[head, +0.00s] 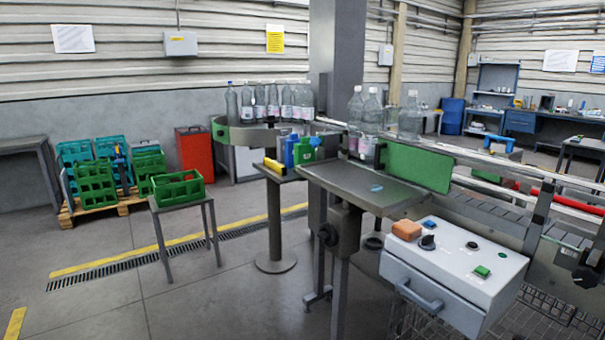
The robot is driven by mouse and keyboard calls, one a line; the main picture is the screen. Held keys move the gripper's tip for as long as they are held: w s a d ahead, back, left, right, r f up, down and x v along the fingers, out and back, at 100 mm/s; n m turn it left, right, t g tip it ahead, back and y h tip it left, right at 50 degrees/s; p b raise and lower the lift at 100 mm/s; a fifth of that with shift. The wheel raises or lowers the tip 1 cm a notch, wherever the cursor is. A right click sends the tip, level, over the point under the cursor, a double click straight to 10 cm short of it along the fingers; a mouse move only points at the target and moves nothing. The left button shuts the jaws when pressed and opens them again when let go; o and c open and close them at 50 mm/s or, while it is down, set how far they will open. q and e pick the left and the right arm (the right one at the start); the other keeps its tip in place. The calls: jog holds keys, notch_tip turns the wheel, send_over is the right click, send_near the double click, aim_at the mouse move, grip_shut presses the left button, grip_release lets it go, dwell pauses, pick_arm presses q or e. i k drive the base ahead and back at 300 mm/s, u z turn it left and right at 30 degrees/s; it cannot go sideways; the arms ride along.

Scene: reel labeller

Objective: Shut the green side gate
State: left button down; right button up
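The green side gate (418,167) is a flat green panel standing upright at the back edge of a grey metal plate (345,180), beside the conveyor. Its left end is near a dark post by the clear bottles (370,120). I cannot tell from this view whether it is open or latched. Neither of my grippers is in view.
A white control box (455,272) with a handle, a dark knob, a green button and an orange block on top stands in front. A rail conveyor (490,205) runs to the right. A green crate (180,188) sits on a small table at left, with open floor around it.

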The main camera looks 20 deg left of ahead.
aim_at(432, 170)
jog(key=u, duration=3.25)
jog(key=i, duration=0.2)
jog(key=z, duration=2.1)
jog(key=i, duration=1.15)
jog(key=z, duration=0.65)
